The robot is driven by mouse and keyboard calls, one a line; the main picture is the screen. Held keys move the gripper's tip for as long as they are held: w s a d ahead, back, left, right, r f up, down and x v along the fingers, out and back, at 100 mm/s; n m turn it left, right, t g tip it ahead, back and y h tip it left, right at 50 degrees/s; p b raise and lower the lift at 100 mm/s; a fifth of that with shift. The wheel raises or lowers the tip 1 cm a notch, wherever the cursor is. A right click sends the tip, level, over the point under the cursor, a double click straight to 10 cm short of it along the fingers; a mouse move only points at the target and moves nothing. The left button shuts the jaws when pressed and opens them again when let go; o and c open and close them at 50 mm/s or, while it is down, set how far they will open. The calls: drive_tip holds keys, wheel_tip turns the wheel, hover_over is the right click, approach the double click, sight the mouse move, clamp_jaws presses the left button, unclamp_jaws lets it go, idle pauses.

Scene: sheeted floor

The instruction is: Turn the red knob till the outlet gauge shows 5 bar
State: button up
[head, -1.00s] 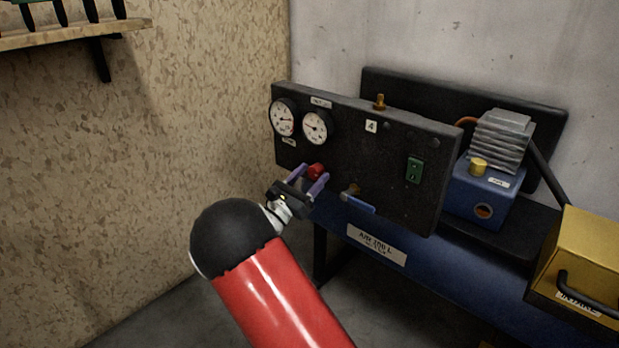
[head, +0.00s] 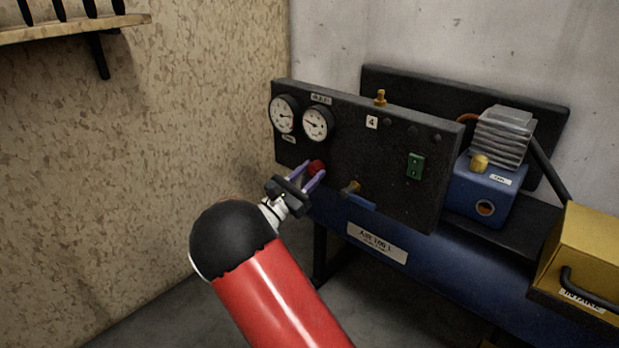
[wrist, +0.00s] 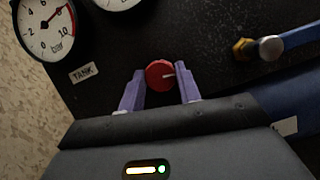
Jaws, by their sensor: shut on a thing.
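The red knob (head: 316,167) sits low on the dark panel (head: 390,155), below the gauges. In the wrist view the knob (wrist: 159,75) shows a white mark pointing right. My gripper (head: 309,175) is shut on it, with one purple finger on each side. The outlet gauge (head: 316,123) is the right one of two; its needle points left and slightly up, too small to read exactly. In the wrist view only the lower edge of this gauge (wrist: 117,3) shows, its needle cut off. The other gauge (head: 283,114) carries the TANK label in the wrist view (wrist: 84,73).
A brass valve with a blue lever (head: 361,201) sticks out right of the knob. A green switch (head: 415,166) is farther right. The blue tank (head: 450,262) lies below the panel. The chipboard wall (head: 200,130) stands at the left.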

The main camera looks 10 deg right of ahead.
drive_tip(key=m+g+b, duration=0.1)
drive_tip(key=m+g, duration=0.1)
drive_tip(key=m, duration=0.2)
drive_tip(key=m+g+h+b, duration=0.1)
drive_tip(key=m, duration=0.2)
drive_tip(key=shift+w+a+f+m+g+b, duration=0.1)
drive_tip(key=shift+m+g+b, duration=0.3)
drive_tip(key=m+g+b, duration=0.1)
drive_tip(key=m, duration=0.2)
drive_tip(key=m+g+y+b, duration=0.1)
drive_tip(key=m+g, duration=0.1)
drive_tip(key=m, duration=0.2)
drive_tip(key=shift+b, duration=0.4)
drive_tip(key=shift+r+m, duration=0.2)
drive_tip(key=shift+m, duration=0.1)
drive_tip(key=o, duration=1)
drive_tip(key=shift+c, duration=0.2)
drive_tip(key=shift+a, duration=0.1)
drive_tip(key=v, duration=0.7)
drive_tip(key=shift+a, duration=0.35)
drive_tip(key=shift+a, duration=0.1)
